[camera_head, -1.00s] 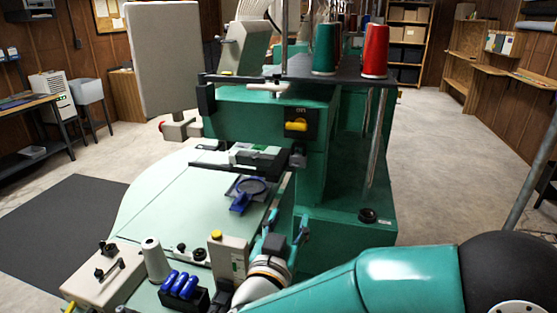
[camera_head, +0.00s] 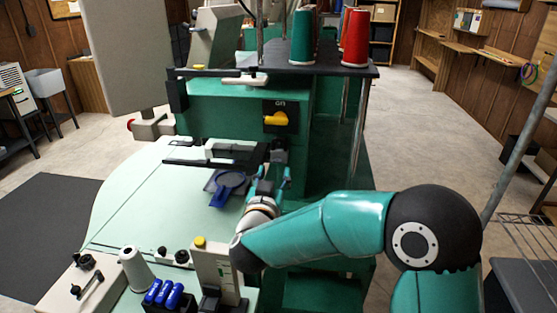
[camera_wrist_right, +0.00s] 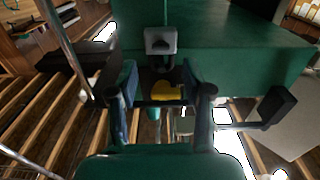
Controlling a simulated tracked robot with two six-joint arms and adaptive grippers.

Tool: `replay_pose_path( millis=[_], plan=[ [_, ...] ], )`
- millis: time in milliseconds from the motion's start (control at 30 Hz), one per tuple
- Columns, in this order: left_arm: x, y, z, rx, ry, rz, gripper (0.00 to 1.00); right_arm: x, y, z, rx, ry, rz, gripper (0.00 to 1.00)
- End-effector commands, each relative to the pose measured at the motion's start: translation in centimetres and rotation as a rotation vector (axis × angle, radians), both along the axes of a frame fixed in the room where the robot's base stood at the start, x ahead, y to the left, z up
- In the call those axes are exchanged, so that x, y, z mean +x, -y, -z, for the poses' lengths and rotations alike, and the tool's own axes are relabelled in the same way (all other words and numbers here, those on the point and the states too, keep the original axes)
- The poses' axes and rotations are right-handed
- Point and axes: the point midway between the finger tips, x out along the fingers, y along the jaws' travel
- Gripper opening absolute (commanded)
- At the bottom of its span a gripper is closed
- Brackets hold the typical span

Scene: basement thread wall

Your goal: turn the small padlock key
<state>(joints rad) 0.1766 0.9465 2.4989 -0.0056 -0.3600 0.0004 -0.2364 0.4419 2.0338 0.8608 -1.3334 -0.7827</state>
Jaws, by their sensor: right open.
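My right gripper (camera_head: 269,178) is open and empty in front of the green machine (camera_head: 330,150). Its two fingers also show in the right wrist view (camera_wrist_right: 160,80), spread apart. A yellow rotary handle (camera_head: 278,118) sits on a black plate on the machine, above the gripper in the head view. In the right wrist view the yellow handle (camera_wrist_right: 167,91) shows between the fingers, farther off. A small grey block with a dark centre (camera_wrist_right: 161,41) is beyond the fingertips. I cannot make out the small padlock key for certain. My left gripper is not in view.
A blue hoop-like piece (camera_head: 228,187) lies on the pale green table (camera_head: 135,195), left of the gripper. A white cone (camera_head: 136,268) and several blue spools (camera_head: 163,293) stand at the front. Green (camera_head: 301,38) and red (camera_head: 355,38) thread cones stand on the shelf above.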

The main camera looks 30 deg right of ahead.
Motion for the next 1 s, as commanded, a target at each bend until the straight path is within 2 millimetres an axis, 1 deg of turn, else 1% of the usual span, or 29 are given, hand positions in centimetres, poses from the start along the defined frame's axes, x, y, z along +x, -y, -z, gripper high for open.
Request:
replay_pose_path(
  millis=[33,100,300,467,700,867,1000],
  plan=[
    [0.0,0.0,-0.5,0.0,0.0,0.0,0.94,0.8,0.7,-0.2,0.0,0.0,0.003,0.5],
    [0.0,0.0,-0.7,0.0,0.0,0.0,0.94,1.8,1.4,-0.1,0.0,-0.001,0.003,0.5],
    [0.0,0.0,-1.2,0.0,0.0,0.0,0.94,3.6,2.7,0.0,-0.001,-0.001,0.0,0.5],
    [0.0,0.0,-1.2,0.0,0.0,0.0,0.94,4.1,3.0,0.0,0.0,0.0,-0.002,0.5],
    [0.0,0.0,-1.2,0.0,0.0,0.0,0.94,4.1,2.9,0.0,0.0,0.0,-0.002,0.5],
    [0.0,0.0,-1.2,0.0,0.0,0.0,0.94,4.1,2.9,0.0,0.0,0.0,-0.002,0.23],
    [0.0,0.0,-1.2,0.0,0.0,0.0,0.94,4.1,2.9,0.0,0.0,0.0,-0.002,0.0]
  ],
)
